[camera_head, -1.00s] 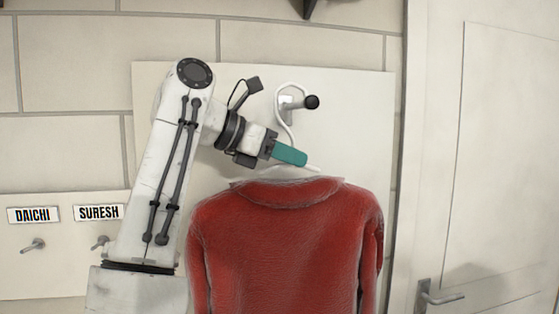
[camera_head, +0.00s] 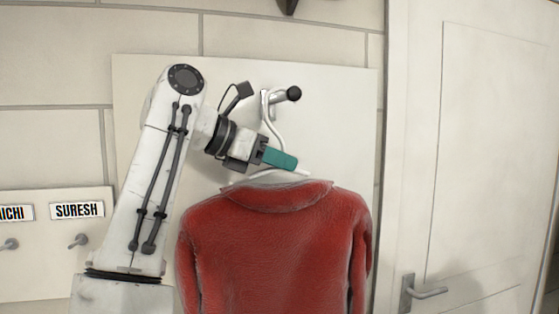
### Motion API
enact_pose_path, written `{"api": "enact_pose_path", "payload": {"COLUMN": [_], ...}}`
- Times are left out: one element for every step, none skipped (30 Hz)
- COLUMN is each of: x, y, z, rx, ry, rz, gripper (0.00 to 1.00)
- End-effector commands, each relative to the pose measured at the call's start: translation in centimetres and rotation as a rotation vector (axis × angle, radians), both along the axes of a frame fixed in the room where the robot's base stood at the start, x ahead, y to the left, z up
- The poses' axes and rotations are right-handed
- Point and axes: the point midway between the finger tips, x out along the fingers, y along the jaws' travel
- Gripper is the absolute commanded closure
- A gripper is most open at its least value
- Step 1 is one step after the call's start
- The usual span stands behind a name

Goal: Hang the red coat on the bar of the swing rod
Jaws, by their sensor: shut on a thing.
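The red coat (camera_head: 275,245) hangs upright on a white hanger (camera_head: 276,132) in the lower middle of the head view. My gripper (camera_head: 280,159), with teal fingers, is shut on the hanger just above the coat's collar. The hanger's hook curves up beside the swing rod (camera_head: 282,97), a short metal bar with a black ball end on a pale wall panel. The hook's top overlaps the bar in the picture. I cannot tell whether it rests on the bar or is only in front of it.
A white door (camera_head: 475,150) with a lever handle (camera_head: 424,292) is on the right. At the lower left, a board carries name labels, one reading SURESH (camera_head: 77,209), with pegs (camera_head: 78,240) below. A dark bracket shows at the top.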

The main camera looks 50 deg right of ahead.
Motion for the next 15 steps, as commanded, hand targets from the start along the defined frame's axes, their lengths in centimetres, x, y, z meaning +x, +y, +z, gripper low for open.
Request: {"api": "enact_pose_path", "payload": {"x": [-0.02, -0.02, -0.02, -0.02, -0.02, -0.02, -0.01, -0.01, -0.01, -0.01, -0.01, 0.00, 0.00, 0.00, 0.02], "y": [0.01, 0.01, 0.01, 0.00, 0.01, 0.01, 0.01, 0.00, 0.00, 0.01, 0.00, 0.00, 0.00, 0.01, -0.01], "z": [0.17, 0.17, 0.16, 0.14, 0.13, 0.11, 0.10, 0.09, 0.08, 0.07, 0.05, 0.04, 0.04, 0.04, -0.15], "rx": [-0.004, -0.004, -0.003, -0.002, -0.002, -0.001, -0.001, -0.001, -0.001, -0.001, -0.001, -0.001, 0.000, 0.000, 0.003], "ry": [-0.001, -0.001, -0.001, 0.000, 0.000, -0.001, -0.001, -0.001, 0.000, 0.000, 0.000, 0.000, 0.000, 0.000, 0.001], "rz": [0.000, 0.000, 0.000, 0.001, 0.001, 0.001, 0.001, 0.001, 0.000, 0.000, 0.000, 0.000, 0.000, 0.000, 0.000], "gripper": [0.84, 0.81, 0.78, 0.75, 0.72, 0.68, 0.65, 0.62, 0.58, 0.57, 0.57, 0.57, 0.57, 0.57, 0.57]}}
